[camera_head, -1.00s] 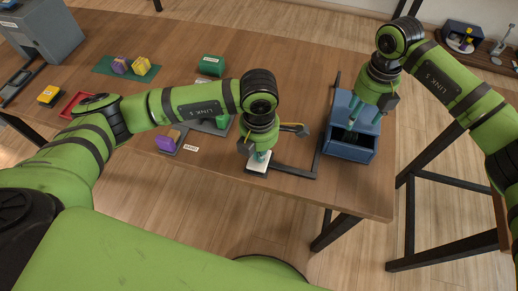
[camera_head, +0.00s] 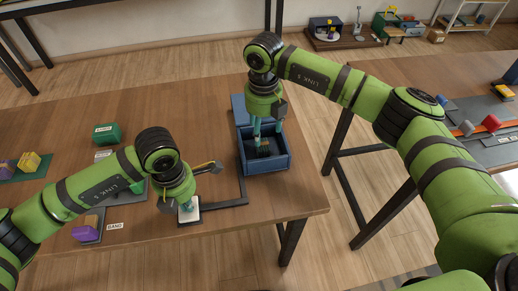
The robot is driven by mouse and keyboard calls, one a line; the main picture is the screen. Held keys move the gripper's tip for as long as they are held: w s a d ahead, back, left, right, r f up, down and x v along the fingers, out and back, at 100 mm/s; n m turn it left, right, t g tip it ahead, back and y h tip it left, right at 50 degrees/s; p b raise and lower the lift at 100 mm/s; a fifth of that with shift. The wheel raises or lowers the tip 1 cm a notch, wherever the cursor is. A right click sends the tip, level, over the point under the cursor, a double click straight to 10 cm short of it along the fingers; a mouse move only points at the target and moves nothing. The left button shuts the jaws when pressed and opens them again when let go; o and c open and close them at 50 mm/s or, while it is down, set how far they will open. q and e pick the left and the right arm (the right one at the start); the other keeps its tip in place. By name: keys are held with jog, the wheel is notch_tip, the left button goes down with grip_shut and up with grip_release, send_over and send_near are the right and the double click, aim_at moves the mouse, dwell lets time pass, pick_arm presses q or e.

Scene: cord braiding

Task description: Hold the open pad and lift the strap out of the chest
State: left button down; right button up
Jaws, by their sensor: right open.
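The blue chest (camera_head: 281,164) stands open on the table, with a blue upright part at its back left. A small dark strap-like piece (camera_head: 263,151) lies inside it, partly hidden by my fingers. My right gripper (camera_head: 264,138) points down into the chest with its teal fingers apart, close to the dark piece. I cannot tell if they touch it. The white pad (camera_head: 190,218) lies on the table left of the chest. My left gripper (camera_head: 186,207) points down at the pad, its fingertips at or just above it; whether they are shut is unclear.
A dark L-shaped bar (camera_head: 225,204) runs between pad and chest. A green box (camera_head: 106,134), yellow block (camera_head: 29,162) and purple block (camera_head: 86,234) are on the left. Another table (camera_head: 440,75) stands on the right.

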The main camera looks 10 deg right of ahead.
aim_at(262, 144)
jog(key=shift+f, duration=0.1)
jog(key=shift+f, duration=3.8)
pick_arm(q)
jog(key=shift+s, duration=0.1)
pick_arm(e)
jog(key=c, duration=0.9)
jog(key=shift+c, duration=0.2)
jog(key=shift+r, duration=4.75)
